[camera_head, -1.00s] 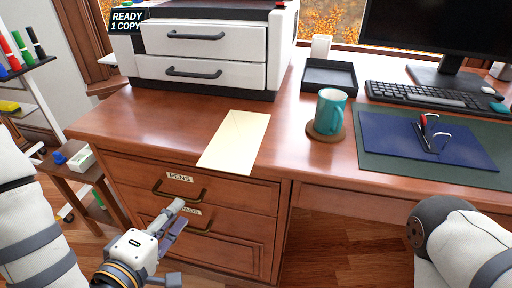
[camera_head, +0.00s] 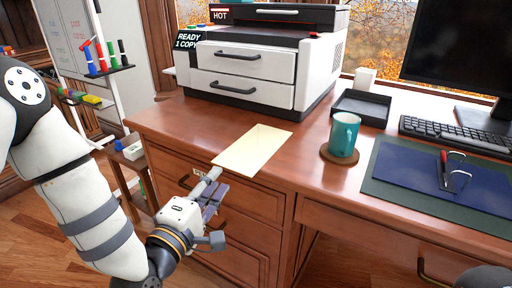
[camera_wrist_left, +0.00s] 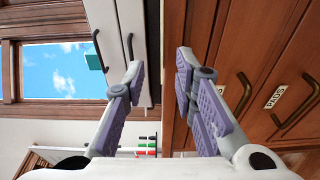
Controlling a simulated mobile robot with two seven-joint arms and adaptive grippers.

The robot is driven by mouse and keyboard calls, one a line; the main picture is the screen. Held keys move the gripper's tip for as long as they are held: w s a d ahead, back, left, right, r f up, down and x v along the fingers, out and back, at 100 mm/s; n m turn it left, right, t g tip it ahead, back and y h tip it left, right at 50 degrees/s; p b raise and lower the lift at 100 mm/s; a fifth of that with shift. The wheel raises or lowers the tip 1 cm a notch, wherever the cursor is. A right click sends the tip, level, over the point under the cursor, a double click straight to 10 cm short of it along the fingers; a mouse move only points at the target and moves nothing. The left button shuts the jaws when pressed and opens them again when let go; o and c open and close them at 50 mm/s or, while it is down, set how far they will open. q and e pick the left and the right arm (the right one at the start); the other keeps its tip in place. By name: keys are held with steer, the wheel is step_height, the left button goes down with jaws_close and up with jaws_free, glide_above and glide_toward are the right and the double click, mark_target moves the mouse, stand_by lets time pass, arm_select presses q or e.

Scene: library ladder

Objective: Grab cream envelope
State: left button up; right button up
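The cream envelope (camera_head: 253,149) lies flat at the desk's front left edge, its near end at or slightly past the edge. My left gripper (camera_head: 213,186) is in front of the drawers, just below the envelope's near left corner. Whether a finger touches the envelope cannot be told. My right gripper is out of view.
The wooden desk (camera_head: 290,165) has drawers with handles below its front edge. A white printer (camera_head: 245,70) stands behind the envelope. A teal mug (camera_head: 344,134) on a coaster is to its right, beside a blue folder (camera_head: 415,168). A small side table (camera_head: 122,165) stands left.

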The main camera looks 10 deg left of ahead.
arm_select(q)
steer(key=w, duration=0.2)
steer(key=w+d, duration=0.1)
steer(key=w, duration=0.2)
steer(key=shift+w+f, duration=0.15)
steer(key=shift+w, duration=0.15)
jaws_close()
